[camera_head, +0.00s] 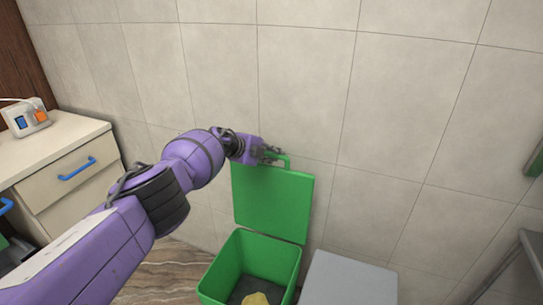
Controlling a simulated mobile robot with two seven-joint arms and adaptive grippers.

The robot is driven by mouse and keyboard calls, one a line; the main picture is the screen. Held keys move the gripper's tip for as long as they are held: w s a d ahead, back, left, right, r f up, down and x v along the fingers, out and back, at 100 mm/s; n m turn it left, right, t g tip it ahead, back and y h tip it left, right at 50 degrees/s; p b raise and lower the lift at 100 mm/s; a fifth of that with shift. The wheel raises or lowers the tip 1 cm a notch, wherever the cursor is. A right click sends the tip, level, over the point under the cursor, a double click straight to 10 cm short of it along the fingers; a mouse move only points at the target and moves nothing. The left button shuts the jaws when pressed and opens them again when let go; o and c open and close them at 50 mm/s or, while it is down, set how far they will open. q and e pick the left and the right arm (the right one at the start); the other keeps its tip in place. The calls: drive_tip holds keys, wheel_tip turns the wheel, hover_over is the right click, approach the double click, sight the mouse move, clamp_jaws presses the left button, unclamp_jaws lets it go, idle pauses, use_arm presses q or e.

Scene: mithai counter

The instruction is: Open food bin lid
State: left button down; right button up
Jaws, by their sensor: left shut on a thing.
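The green food bin (224,267) stands on the floor against the tiled wall. Its green lid (272,203) is raised nearly upright at the back of the bin, so the bin's mouth is open. Dark and yellowish contents (257,299) show inside. My left gripper (270,154) is at the top edge of the lid, shut on the lid's handle (285,161). The fingertips are small and partly hidden by the handle and wrist. My right gripper is not in view.
A grey-topped box (350,280) stands just right of the bin. A cabinet (72,170) with blue-handled drawers is at the left, with a small device (24,117) on top. A grey surface edge shows at the far right.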

use_arm(q)
drive_tip(key=shift+d+r, duration=0.15)
drive_tip(key=c, duration=1.7)
unclamp_jaws()
drive_tip(key=shift+a, duration=0.2)
drive_tip(key=shift+s+a+r, duration=0.2)
drive_tip(key=shift+a+r, duration=0.25)
drive_tip(key=shift+a, duration=0.1)
drive_tip(key=shift+s+a+r, duration=0.2)
drive_tip(key=shift+s+a, duration=0.05)
drive_tip(key=shift+s, duration=0.2)
drive_tip(key=v, duration=0.9)
drive_tip(key=shift+s+d+r, duration=0.1)
drive_tip(key=shift+s+r, duration=0.05)
drive_tip(key=shift+s, duration=0.1)
